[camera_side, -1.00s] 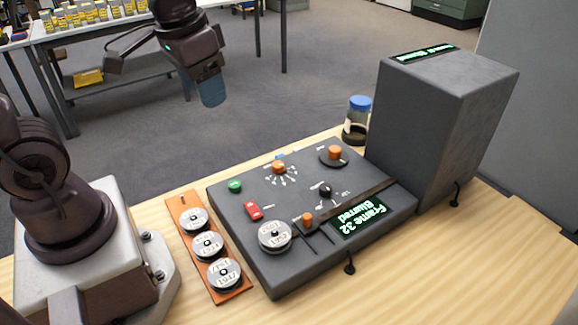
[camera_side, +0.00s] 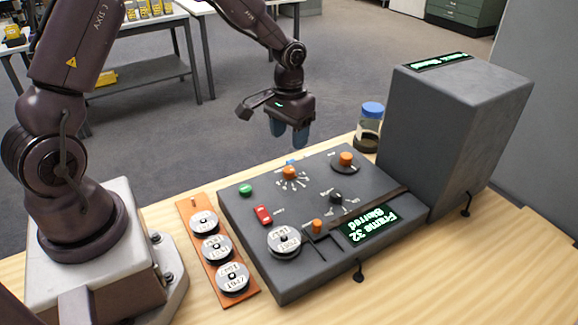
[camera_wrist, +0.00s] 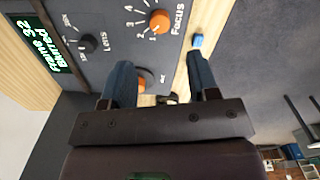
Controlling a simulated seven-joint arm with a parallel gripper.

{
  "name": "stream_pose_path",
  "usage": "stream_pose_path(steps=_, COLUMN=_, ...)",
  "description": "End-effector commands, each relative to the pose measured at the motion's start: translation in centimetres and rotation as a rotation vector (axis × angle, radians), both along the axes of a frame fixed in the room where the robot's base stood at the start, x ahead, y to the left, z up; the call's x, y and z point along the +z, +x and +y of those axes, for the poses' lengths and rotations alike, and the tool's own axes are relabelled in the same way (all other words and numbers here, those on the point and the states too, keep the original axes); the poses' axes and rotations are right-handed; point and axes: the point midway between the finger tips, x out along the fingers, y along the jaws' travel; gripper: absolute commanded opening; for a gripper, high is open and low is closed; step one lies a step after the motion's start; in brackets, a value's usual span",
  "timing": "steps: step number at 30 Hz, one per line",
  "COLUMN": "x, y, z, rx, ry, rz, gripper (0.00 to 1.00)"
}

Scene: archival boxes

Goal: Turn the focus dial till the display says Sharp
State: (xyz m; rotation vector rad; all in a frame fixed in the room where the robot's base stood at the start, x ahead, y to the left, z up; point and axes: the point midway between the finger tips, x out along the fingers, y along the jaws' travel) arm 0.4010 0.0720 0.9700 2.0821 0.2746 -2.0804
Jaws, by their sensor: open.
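The focus dial is an orange knob with a numbered scale and the label Focus, on the grey panel; it shows in the side view (camera_side: 289,173) and at the top of the wrist view (camera_wrist: 160,20). The display (camera_side: 369,222) reads "Frame 32 Blurred", also in the wrist view (camera_wrist: 36,45). My gripper (camera_side: 288,133) is open and empty, with blue fingers pointing down, above and behind the panel's back edge. In the wrist view its fingertips (camera_wrist: 159,62) are apart, and the dial lies beyond them, untouched.
A second orange knob (camera_side: 346,158) is partly hidden by my fingers in the wrist view. A black Lens knob (camera_side: 336,196), red switch (camera_side: 263,215) and green button (camera_side: 246,190) share the panel. A blue-capped jar (camera_side: 370,125) and tall grey box (camera_side: 450,130) stand right.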

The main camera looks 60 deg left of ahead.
Motion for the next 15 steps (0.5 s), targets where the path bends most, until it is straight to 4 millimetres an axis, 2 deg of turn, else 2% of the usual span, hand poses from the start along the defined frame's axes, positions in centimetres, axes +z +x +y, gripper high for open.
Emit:
stream_pose_path(steps=1, x=-1.3, y=-0.1, z=-0.1, rx=-0.001, ry=-0.003, rz=0.007, gripper=0.55)
stream_pose_path(steps=6, x=-4.9, y=-0.2, z=-0.1, rx=0.000, ry=-0.003, rz=0.007, gripper=0.55)
stream_pose_path(steps=12, x=-7.9, y=-0.1, z=0.0, rx=-0.001, ry=-0.001, rz=0.003, gripper=0.55)
stream_pose_path(steps=15, x=-8.7, y=-0.1, z=0.0, rx=-0.001, ry=-0.001, rz=0.002, gripper=0.55)
